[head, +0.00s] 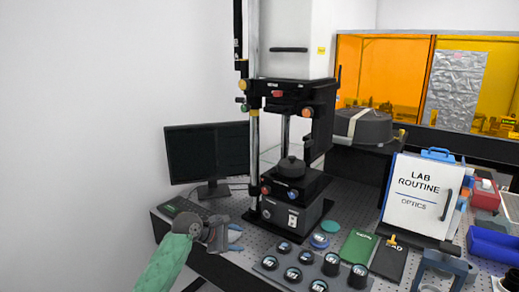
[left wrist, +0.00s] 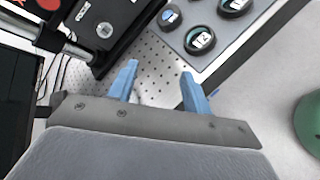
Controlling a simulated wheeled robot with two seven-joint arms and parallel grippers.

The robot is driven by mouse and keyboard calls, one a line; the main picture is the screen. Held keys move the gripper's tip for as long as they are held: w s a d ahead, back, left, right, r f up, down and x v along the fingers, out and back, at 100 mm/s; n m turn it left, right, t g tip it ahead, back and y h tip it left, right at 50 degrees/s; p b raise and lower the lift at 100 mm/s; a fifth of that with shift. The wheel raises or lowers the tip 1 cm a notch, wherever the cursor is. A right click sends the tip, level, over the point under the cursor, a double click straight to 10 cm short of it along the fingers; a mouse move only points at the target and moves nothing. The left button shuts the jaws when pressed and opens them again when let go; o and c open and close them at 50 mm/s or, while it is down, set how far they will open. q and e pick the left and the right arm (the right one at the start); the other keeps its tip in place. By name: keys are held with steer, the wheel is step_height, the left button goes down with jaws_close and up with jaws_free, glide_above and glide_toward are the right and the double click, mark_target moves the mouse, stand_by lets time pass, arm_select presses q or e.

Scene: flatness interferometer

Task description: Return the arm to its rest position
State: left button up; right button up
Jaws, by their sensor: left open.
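My left gripper (head: 236,238) shows in the head view at the front left edge of the perforated table, left of the tray of round optics. In the left wrist view its two blue fingers (left wrist: 160,85) stand apart with nothing between them, over the table's perforated top. The flatness interferometer (head: 292,190), a tall black and white instrument, stands behind and right of this gripper, apart from it. A dark round piece (head: 291,167) sits on its stage. My right gripper is not clearly seen.
A grey tray (head: 262,267) with several round optics lies at the front; it also shows in the left wrist view (left wrist: 190,52). A monitor (head: 205,152) and keyboard (head: 215,192) stand at the left. A LAB ROUTINE sign (head: 421,193) stands at the right.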

arm_select(q)
steer(key=s+a+f+m+y, duration=0.2)
steer(key=s+f+m, duration=0.3)
steer(key=s+f, duration=0.5)
steer(key=s+a+f+m+y, duration=0.2)
steer(key=s+f+m, duration=0.35)
steer(key=s, duration=0.75)
steer(key=s+a+f+m+g+y, duration=0.1)
steer(key=s+a+f+m+y, duration=0.15)
steer(key=s, duration=0.55)
steer(key=s+a+f+m+g+y, duration=0.15)
steer(key=s+a, duration=0.25)
steer(key=s, duration=0.4)
steer(key=s+a+f+m+y, duration=0.1)
steer(key=s+a+f+m, duration=0.15)
steer(key=s, duration=0.55)
step_height(320, 180, down, 22)
steer(key=w+g, duration=0.1)
steer(key=w, duration=0.1)
steer(key=s+f, duration=0.4)
steer(key=f, duration=0.8)
steer(key=s+d+f+m+g, duration=0.1)
steer(key=s+f, duration=0.3)
steer(key=f, duration=0.8)
steer(key=shift+s+d+f, duration=0.2)
steer(key=shift+s+f, duration=0.15)
arm_select(e)
steer(key=shift+w+d+r, duration=0.1)
steer(key=shift+w+r, duration=0.05)
steer(key=shift+w, duration=0.5)
